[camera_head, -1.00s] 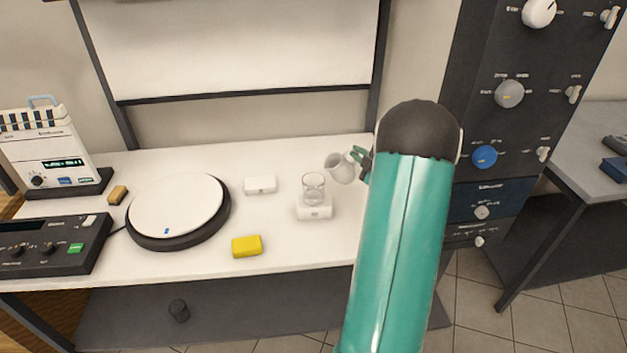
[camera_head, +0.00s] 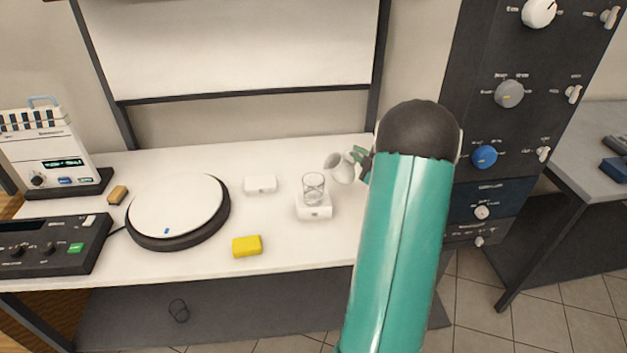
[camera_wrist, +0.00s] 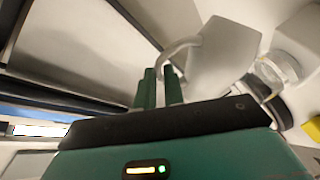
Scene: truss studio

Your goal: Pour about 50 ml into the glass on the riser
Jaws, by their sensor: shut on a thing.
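My gripper (camera_head: 360,162) is shut on the handle of a white jug (camera_head: 341,167). The jug is tilted, with its mouth toward the left, above and to the right of the glass. The clear glass (camera_head: 313,187) stands upright on a white riser (camera_head: 315,211). In the wrist view my gripper (camera_wrist: 162,88) has its green fingers at the jug's handle, and the jug (camera_wrist: 226,58) is beside the glass (camera_wrist: 275,72). I cannot make out any stream between jug and glass, nor the level in the glass. My arm hides the table to the right.
A second white block (camera_head: 260,185) lies left of the riser, and a yellow block (camera_head: 247,246) lies nearer the front. A round white plate on a dark base (camera_head: 178,207) stands further left. A dark rack with knobs (camera_head: 480,120) stands right of my arm.

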